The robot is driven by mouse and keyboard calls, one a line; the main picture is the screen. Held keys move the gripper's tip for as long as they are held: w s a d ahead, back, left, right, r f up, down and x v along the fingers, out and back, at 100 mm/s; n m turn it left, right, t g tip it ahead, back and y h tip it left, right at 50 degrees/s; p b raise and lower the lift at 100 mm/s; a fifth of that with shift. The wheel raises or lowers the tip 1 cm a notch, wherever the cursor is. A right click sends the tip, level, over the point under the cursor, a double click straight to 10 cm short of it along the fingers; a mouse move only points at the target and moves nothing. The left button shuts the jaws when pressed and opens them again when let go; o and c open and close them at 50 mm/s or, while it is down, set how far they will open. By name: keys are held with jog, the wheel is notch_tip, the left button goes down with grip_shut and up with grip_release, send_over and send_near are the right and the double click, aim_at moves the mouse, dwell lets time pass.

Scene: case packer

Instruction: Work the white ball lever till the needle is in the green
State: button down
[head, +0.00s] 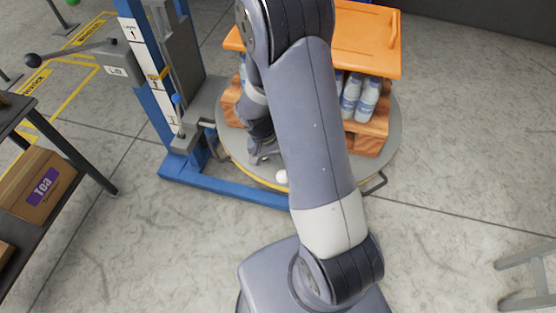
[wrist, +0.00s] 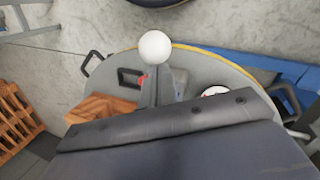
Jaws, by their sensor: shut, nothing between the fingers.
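The white ball (head: 282,177) of the lever shows at the front of the round turntable (head: 226,152), just left of my arm. In the wrist view the white ball (wrist: 155,46) stands just beyond the tips of my gripper (wrist: 160,75). My gripper (head: 260,157) is shut and empty, close to the ball; I cannot tell whether they touch. The lever's shaft is mostly hidden behind the fingers. A round white-faced gauge (wrist: 215,91) is partly covered by my gripper's dark body, so its needle and green zone cannot be read.
An orange crate stack (head: 366,40) with bottles (head: 366,100) stands on the turntable. A blue mast (head: 150,70) on a blue base is at left, with a black-knobbed lever (head: 70,52). A dark shelf holds a Tea box (head: 42,185). Floor at right is clear up to a grey stool (head: 530,285).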

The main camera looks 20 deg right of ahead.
jog(key=shift+f, duration=0.1)
jog(key=s+a+f+t+h+b, duration=0.1)
jog(key=f+b, duration=0.4)
jog(key=b, duration=0.9)
jog(key=s+a+f+m+t+h+b, duration=0.1)
jog(key=s+a+f+t+h+b, duration=0.1)
jog(key=b, duration=1.2)
notch_tip(320, 180, down, 3)
jog(key=s+t+h, duration=0.1)
jog(key=s+t, duration=0.1)
jog(key=t, duration=0.1)
jog(key=shift+a+f+h, duration=0.15)
jog(key=shift+a+h, duration=0.1)
jog(key=shift+h, duration=0.05)
jog(key=shift+f, duration=0.2)
